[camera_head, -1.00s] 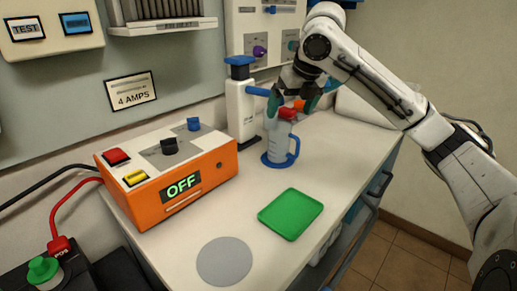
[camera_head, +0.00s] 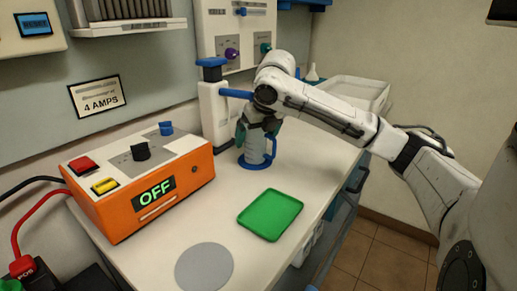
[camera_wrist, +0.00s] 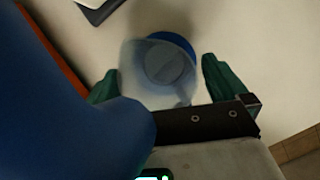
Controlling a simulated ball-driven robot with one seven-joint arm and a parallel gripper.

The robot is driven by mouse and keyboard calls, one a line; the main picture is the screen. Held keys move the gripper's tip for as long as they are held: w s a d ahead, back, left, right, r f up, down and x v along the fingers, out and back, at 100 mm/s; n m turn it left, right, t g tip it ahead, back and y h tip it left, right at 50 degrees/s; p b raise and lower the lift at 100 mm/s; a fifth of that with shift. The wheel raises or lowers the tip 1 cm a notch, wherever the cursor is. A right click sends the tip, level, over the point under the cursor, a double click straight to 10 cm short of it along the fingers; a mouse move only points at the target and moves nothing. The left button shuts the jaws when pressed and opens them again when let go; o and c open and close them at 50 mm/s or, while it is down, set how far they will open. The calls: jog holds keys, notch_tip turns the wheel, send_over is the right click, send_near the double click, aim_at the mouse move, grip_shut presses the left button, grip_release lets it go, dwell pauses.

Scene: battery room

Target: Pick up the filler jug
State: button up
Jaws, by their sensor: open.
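The filler jug (camera_head: 257,148) is a clear, greyish jug with a blue base and a blue handle on its right. It stands upright on the white bench in the head view. My gripper (camera_head: 258,130) points down over the upper part of the jug. In the wrist view the jug (camera_wrist: 168,70) is seen from above, with one green finger on each side. The fingers (camera_wrist: 155,82) are open, and a gap shows at the right finger. A large blue shape, out of focus, hides the left of the wrist view.
A white stand with a blue cap and blue spout (camera_head: 214,105) is close behind and left of the jug. An orange charger reading OFF (camera_head: 150,200) is at the left. A green tray (camera_head: 270,214) and grey disc (camera_head: 204,267) lie in front. A white tray (camera_head: 355,92) is behind right.

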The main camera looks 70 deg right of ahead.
jog(key=shift+f, duration=0.15)
jog(key=c, duration=1.2)
